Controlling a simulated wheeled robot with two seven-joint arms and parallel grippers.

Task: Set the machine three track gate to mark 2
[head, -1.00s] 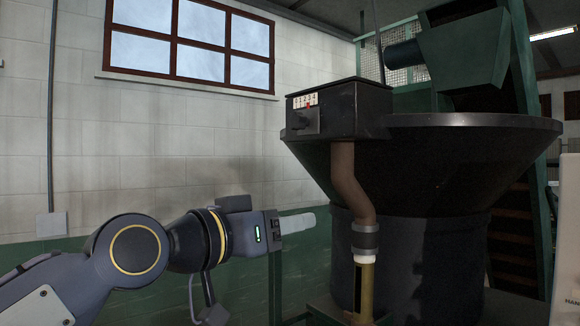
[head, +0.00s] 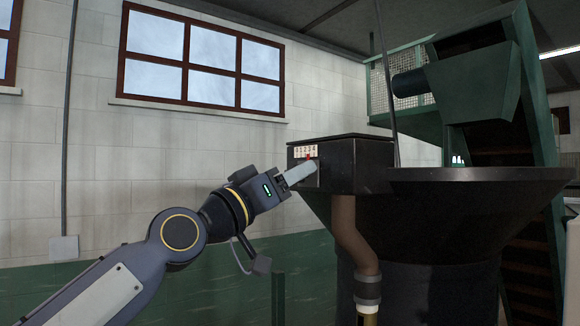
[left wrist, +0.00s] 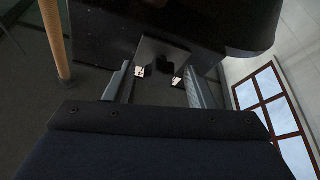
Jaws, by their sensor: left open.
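The gate's dark box (head: 350,165) sits on the rim of the big black hopper. On its left face is a pale scale plate (head: 302,151) with small marks and a red pointer near the plate's middle; I cannot read the numbers. My left gripper (head: 306,172) is raised to that face just below the plate and hides the handle in the head view. In the left wrist view, my left gripper (left wrist: 160,80) is open, with its fingers either side of a dark handle block (left wrist: 161,52). Contact cannot be told. My right gripper is not in view.
A brown pipe (head: 352,235) drops from under the box. The black hopper (head: 460,215) fills the right, with a green conveyor frame (head: 525,110) behind it. The block wall (head: 150,175) with a window (head: 200,60) is at the left.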

